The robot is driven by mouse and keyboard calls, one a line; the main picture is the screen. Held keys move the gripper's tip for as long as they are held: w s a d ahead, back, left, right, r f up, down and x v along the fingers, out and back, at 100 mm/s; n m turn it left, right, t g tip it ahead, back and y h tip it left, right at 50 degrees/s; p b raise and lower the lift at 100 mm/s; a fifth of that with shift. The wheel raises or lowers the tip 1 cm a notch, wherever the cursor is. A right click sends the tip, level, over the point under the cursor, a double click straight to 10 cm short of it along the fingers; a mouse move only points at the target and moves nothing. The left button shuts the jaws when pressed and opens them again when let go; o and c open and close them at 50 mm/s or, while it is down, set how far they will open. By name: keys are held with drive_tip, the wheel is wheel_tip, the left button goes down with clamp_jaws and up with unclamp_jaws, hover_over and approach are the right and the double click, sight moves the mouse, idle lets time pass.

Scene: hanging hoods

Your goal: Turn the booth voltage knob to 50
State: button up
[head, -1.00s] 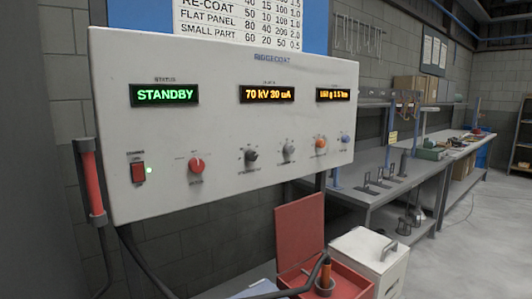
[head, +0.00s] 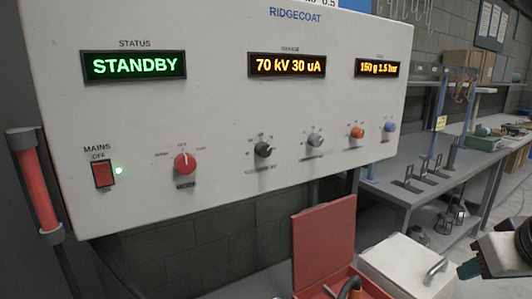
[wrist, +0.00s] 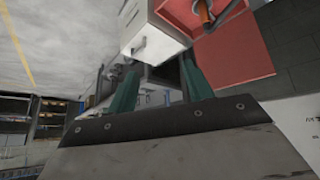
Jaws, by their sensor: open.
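The booth control panel (head: 225,95) is a white slanted box with a row of knobs. Its middle display (head: 288,65) reads 70 kV 30 uA. Below that display are a black knob (head: 263,149) and a grey knob (head: 315,140); their labels are too small to read, so I cannot tell for certain which sets the voltage. My gripper (head: 468,268) is at the lower right of the head view, well apart from the knobs. In the wrist view its two teal fingers (wrist: 158,70) are spread with nothing between them. No panel knob is visible there.
A red selector knob (head: 185,163), mains switch (head: 103,174), orange knob (head: 357,132) and blue knob (head: 389,127) share the panel. The status display (head: 134,65) reads STANDBY. An open red box (head: 324,240) and a white box (head: 407,262) stand below. A grey bench (head: 420,185) is at right.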

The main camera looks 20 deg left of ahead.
drive_tip(key=w+a+r+n+t+y, duration=0.35)
drive_tip(key=w+a, duration=0.45)
drive_tip(key=a, duration=0.3)
drive_tip(key=n+y, duration=0.6)
drive_tip(key=y, duration=0.4)
approach(266, 152)
drive_tip(key=shift+t, duration=0.35)
drive_tip(key=x, duration=0.8)
drive_tip(key=shift+a+f, duration=0.25)
drive_tip(key=c, duration=1)
